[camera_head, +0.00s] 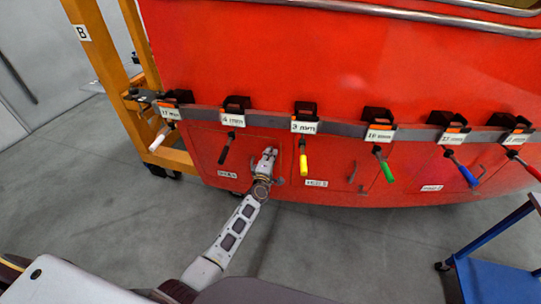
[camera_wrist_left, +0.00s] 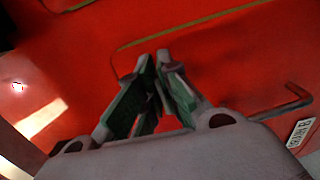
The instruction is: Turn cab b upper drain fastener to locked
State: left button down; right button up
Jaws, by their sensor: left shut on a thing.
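The red cab nosecone (camera_head: 330,60) fills the top of the head view. Its lower left drain panel (camera_head: 208,150) is outlined by a dark seam and has a small label (camera_head: 226,174). My left gripper (camera_head: 269,154) is at the right side of this panel. In the left wrist view the fingers (camera_wrist_left: 165,62) are close together at the red surface, shut on a small part that they mostly hide, apparently the fastener. Its turn position cannot be told. A dark bent handle (camera_wrist_left: 290,98) and a white label (camera_wrist_left: 301,132) lie to the right. My right gripper is not in view.
A grey rail (camera_head: 345,128) crosses above, with labelled holders and hanging tools, including a black-handled one (camera_head: 224,154) and a yellow-handled one (camera_head: 303,164) either side of my gripper. An orange frame (camera_head: 104,50) stands left, a blue cart (camera_head: 495,270) right. The floor between is clear.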

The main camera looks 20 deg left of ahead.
pick_arm(q)
jog(key=c, duration=1.6)
grip_release()
jog(key=shift+s+d, duration=0.15)
jog(key=shift+s, duration=2.85)
jog(key=shift+s+d, duration=0.15)
jog(key=shift+s, duration=2.85)
jog(key=shift+f, duration=0.15)
